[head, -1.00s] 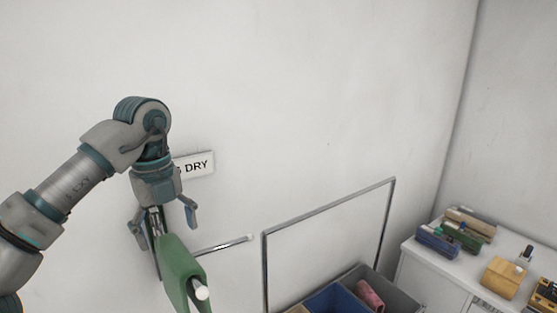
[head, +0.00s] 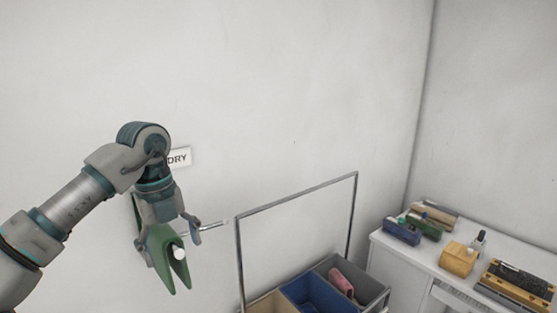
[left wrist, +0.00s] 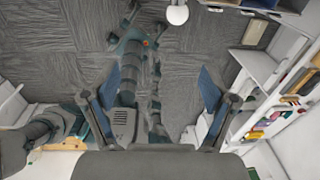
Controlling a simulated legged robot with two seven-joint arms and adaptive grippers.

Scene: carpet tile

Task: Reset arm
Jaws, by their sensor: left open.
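My left gripper (head: 168,240) hangs pointing down in the head view, its fingers spread apart. A green cloth (head: 167,262) hangs folded over a rod with a white round end (head: 180,253), in front of the gripper in the picture and partly hiding its fingers. Whether they touch cannot be told in the head view. In the left wrist view the two fingers of this gripper (left wrist: 160,88) stand wide apart with nothing between them. My right gripper is not clearly visible in either view.
A wall sign (head: 180,157) reading "DRY" is partly hidden by my arm. Another rod (head: 212,227) sticks out beside the gripper. A metal frame (head: 297,203) rises over a divided bin (head: 372,296). A white cabinet (head: 398,262) at right holds several tools.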

